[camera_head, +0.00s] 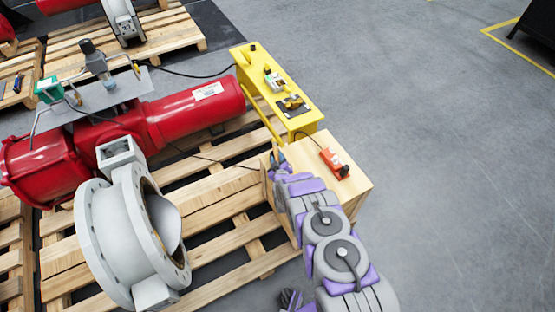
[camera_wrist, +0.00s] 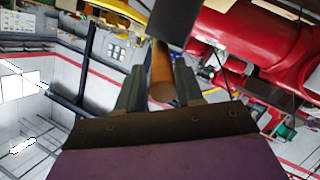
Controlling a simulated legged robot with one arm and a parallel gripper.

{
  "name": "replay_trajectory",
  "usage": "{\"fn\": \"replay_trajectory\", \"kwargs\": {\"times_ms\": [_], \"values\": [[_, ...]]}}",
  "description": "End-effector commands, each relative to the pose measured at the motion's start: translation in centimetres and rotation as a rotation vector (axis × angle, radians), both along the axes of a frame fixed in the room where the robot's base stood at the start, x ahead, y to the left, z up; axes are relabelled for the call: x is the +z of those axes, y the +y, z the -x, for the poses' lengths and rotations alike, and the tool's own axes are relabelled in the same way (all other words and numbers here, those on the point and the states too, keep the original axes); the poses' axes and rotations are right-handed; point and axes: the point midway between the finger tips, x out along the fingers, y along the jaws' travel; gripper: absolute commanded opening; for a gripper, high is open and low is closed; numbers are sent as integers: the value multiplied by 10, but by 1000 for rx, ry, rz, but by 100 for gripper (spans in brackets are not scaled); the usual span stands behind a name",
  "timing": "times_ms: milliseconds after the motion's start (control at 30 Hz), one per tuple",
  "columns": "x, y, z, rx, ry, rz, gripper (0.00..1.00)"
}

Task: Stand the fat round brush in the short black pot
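My gripper (camera_wrist: 160,85) has its two dark fingers close on either side of a brown, round, handle-like piece, which I take to be the fat round brush (camera_wrist: 162,72). Its round end faces the wrist camera. A dark block (camera_wrist: 172,22) sits at its far end; I cannot tell if it is the brush's head or a separate thing. In the head view my gripper (camera_head: 278,160) is at the left edge of a wooden box's top, small and partly hidden by my arm. I cannot pick out the short black pot in either view.
The wooden box (camera_head: 350,182) carries an orange-red device (camera_head: 334,161). A yellow stand (camera_head: 262,80) with small fittings is behind it. A large red actuator (camera_head: 170,118) and grey valve (camera_head: 125,235) lie on pallets to the left.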

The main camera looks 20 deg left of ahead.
Motion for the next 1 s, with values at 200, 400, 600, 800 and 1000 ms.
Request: {"fn": "replay_trajectory", "kwargs": {"times_ms": [200,400,600,800,1000], "values": [[0,0,0,0,0,0,51],[2,0,0,0,0,0,51],[7,-4,8,0,2,0,51],[14,-17,30,0,3,2,51],[23,-29,53,0,1,1,51]]}}
